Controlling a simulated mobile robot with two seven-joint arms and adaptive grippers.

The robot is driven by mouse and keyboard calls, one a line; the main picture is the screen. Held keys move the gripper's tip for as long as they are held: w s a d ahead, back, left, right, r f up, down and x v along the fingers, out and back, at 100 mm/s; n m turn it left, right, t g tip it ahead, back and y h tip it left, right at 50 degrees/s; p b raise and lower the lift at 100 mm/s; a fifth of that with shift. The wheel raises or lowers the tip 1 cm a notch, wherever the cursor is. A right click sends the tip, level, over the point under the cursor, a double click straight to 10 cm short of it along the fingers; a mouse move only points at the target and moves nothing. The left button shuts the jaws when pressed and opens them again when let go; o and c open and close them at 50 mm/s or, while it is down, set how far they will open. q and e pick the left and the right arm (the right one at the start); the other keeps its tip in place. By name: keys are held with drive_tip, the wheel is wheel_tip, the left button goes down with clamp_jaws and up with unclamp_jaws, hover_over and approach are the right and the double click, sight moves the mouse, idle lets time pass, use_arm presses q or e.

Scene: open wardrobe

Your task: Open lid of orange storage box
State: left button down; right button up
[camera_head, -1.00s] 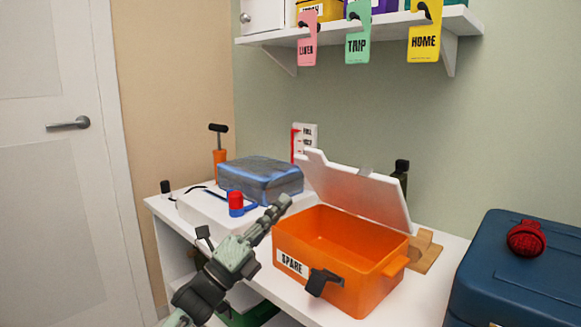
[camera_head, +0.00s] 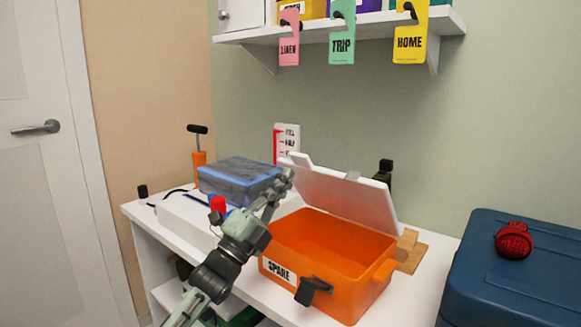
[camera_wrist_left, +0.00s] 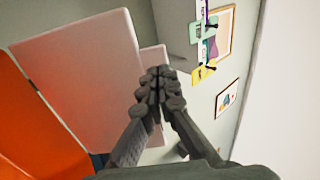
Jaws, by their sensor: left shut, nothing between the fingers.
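The orange storage box (camera_head: 325,272) with a "SPARE" label stands on the white bench. Its white lid (camera_head: 345,196) is raised and leans back at the rear, so the empty-looking inside shows. A dark latch (camera_head: 313,288) hangs at the front. My left gripper (camera_head: 287,180) is shut and empty, at the box's left rear beside the lid's left end. In the left wrist view my gripper (camera_wrist_left: 155,82) is in front of the white lid (camera_wrist_left: 85,65), with the orange box (camera_wrist_left: 30,125) at the left. I cannot tell whether it touches the lid. My right gripper is not in view.
A blue-grey packed bag (camera_head: 238,181) lies on a white device left of the box, near a red-capped item (camera_head: 217,204). A blue case (camera_head: 515,270) with a red knob stands at the right. A shelf with tags (camera_head: 341,35) hangs above.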

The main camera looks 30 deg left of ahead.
sight(298, 159)
use_arm(q)
drive_tip(key=shift+x, duration=1.35)
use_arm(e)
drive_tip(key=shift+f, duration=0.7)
use_arm(q)
drive_tip(key=shift+p+x, duration=0.45)
drive_tip(key=shift+x, duration=0.35)
drive_tip(key=x, duration=0.3)
drive_tip(key=shift+w+r+p, duration=0.15)
drive_tip(key=shift+r+p, duration=0.15)
drive_tip(key=shift+p, duration=0.1)
drive_tip(key=w+d+r, duration=0.1)
drive_tip(key=w+r, duration=0.1)
drive_tip(key=w, duration=0.5)
drive_tip(key=shift+w+r, duration=0.2)
drive_tip(key=shift+r, duration=0.05)
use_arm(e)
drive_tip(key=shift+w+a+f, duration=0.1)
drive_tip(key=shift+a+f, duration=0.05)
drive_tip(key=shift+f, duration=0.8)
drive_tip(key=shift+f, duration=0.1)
